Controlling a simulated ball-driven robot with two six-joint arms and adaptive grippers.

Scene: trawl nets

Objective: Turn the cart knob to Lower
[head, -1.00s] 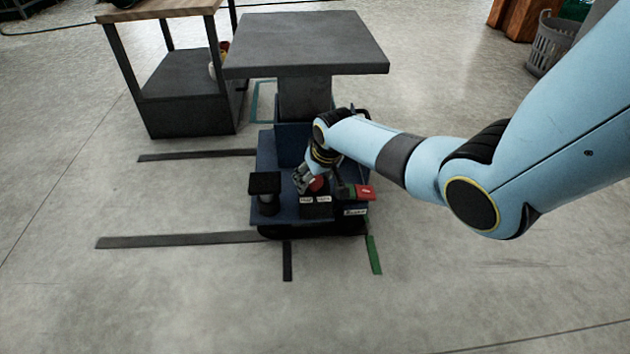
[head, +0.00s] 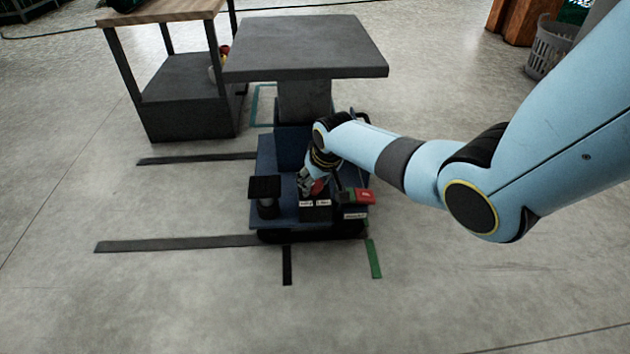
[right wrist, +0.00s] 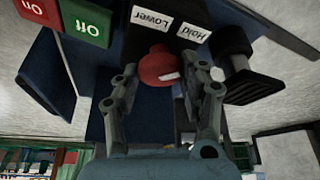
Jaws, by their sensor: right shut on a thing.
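The red cart knob (head: 318,187) is on the blue cart (head: 290,216), largely covered by my right gripper (head: 305,186) in the head view. In the right wrist view the knob (right wrist: 158,66) sits between the two fingers of my right gripper (right wrist: 166,85), which is shut on it. A white mark shows on the knob. Beyond the knob are two white labels, Lower (right wrist: 152,17) and Hold (right wrist: 191,33), upside down in this view. I cannot tell for certain which label the mark points to. My left gripper is not in view.
A black pedal-like part (head: 264,188) stands on the cart's left. A grey platform (head: 305,45) rises behind. A wooden-topped table (head: 160,10) stands back left. The front floor is clear.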

